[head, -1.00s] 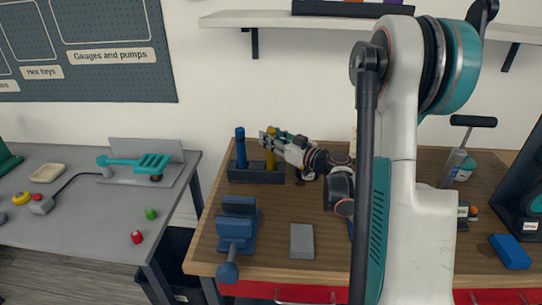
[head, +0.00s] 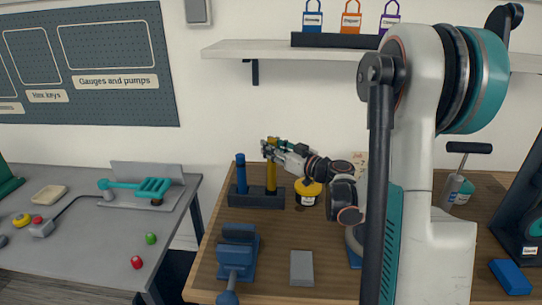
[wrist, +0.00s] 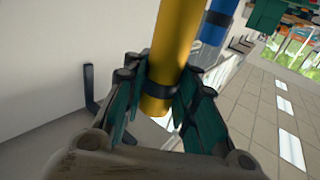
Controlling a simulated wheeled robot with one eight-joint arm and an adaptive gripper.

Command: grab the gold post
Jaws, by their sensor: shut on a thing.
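The gold post (head: 271,178) stands upright at the right side of a dark holder (head: 256,200) on the wooden bench. My gripper (head: 269,150) is shut on its upper part. In the wrist view, my fingers (wrist: 157,100) close around the gold post (wrist: 174,45) near its dark band. Its lower end meets the holder in the head view; I cannot tell whether it is still seated. A blue post (head: 241,175) stands in the left side of the same holder, and it also shows in the wrist view (wrist: 213,30).
A yellow-topped container (head: 308,190) stands right of the holder, below my wrist. A blue vise (head: 238,255) and a grey block (head: 301,267) lie in front. A shelf (head: 270,50) hangs on the wall above. The grey table (head: 90,240) is at left.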

